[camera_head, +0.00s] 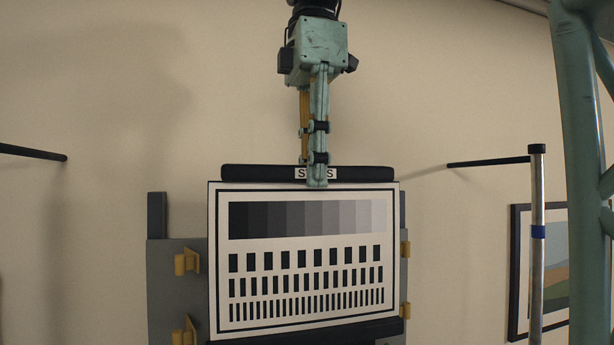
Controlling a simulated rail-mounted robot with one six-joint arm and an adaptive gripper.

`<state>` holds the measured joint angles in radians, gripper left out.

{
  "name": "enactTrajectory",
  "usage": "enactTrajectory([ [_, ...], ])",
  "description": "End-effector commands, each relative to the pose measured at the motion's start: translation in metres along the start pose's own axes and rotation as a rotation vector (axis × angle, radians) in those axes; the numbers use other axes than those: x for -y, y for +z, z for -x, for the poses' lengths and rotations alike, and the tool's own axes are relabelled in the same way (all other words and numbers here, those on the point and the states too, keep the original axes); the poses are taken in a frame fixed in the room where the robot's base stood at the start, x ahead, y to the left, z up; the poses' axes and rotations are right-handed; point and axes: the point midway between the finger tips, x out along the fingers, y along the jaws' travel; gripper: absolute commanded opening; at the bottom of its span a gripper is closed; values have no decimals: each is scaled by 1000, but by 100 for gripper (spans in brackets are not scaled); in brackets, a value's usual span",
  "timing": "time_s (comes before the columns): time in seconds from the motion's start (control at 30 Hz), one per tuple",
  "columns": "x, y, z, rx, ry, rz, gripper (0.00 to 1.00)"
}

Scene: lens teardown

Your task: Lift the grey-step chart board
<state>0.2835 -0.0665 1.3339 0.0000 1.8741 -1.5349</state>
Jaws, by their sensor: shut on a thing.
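The grey-step chart board (303,257) is a white panel with a dark border, a row of grey steps from black to light grey, and rows of black bars below. It stands nearly upright, slightly tilted in the picture, in front of a grey backing panel. My gripper (317,181) comes down from above and is shut on the board's top edge near its middle. One finger shows in front of the board; the other is largely hidden. A black bar with a white label, partly covered by the gripper, lies along the top of the board.
The grey backing panel (170,290) carries yellow clips (187,261) at the sides. A dark ledge (345,330) is below the board. A metal pole (537,250) and a framed picture (518,280) are at right. Dark rods (490,162) stick out at both sides.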

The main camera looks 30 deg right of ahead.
Motion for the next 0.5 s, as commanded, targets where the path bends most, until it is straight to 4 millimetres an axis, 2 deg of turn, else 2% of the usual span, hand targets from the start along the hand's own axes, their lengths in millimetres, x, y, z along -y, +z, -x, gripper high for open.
enactTrajectory([
  [0.2, 27, 0, 0, 0, 1, 0, 0],
  [0.5, 46, 0, 0, 0, 0, 0, 0],
])
